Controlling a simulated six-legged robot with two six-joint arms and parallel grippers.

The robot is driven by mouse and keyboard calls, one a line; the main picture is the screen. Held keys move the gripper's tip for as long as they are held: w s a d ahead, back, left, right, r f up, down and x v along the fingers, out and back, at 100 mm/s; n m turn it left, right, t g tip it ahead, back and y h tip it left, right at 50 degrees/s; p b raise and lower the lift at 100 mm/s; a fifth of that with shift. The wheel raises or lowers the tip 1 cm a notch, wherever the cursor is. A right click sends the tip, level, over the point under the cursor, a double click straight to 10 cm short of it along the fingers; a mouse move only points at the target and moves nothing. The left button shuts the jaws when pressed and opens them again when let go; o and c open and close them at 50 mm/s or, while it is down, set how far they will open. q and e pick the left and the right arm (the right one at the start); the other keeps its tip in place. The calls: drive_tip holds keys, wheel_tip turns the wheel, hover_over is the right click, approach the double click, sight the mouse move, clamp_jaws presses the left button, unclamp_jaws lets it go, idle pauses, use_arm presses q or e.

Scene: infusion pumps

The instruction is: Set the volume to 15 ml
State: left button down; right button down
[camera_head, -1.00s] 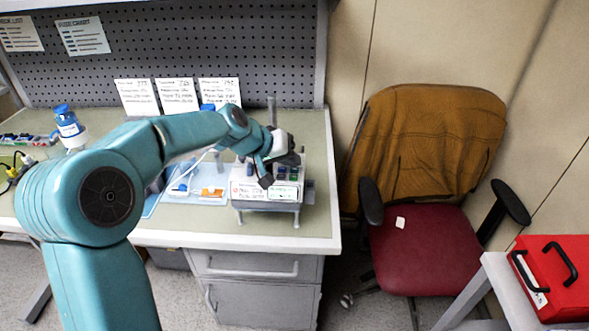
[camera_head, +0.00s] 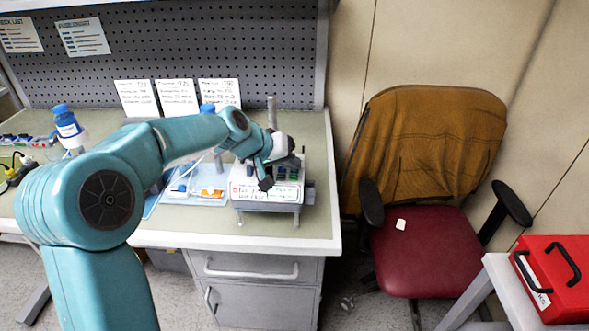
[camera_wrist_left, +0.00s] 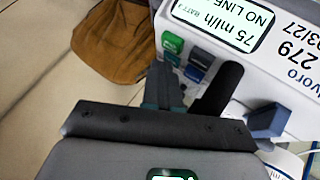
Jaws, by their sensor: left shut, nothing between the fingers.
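The infusion pump (camera_head: 258,194) is a white box on a stand at the right end of the bench. In the left wrist view its lit display (camera_wrist_left: 222,22) reads 75 ml/h and NO LINE, upside down. A green button (camera_wrist_left: 172,43) and blue and dark buttons (camera_wrist_left: 202,60) sit beside the display. A dark blue knob-like part (camera_wrist_left: 267,121) shows at the right. My left gripper (camera_head: 267,183) is shut and empty at the pump's front, its dark fingers close to the buttons. I cannot tell whether a fingertip touches one. My right gripper is out of view.
A clear blue tray (camera_head: 200,198) with small items lies left of the pump. Written cards (camera_head: 177,96) stand behind it. A blue-capped bottle (camera_head: 67,127) is at the far left. A red chair (camera_head: 425,250) and a red case (camera_head: 552,277) are to the right.

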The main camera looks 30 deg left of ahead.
sight(290, 172)
use_arm(q)
drive_tip(key=shift+r, duration=0.1)
drive_tip(key=shift+r+p, duration=0.6)
drive_tip(key=shift+r, duration=0.2)
wheel_tip(290, 172, up, 5)
drive_tip(key=p, duration=0.4)
drive_tip(key=shift+s+f, duration=0.1)
idle(0.6)
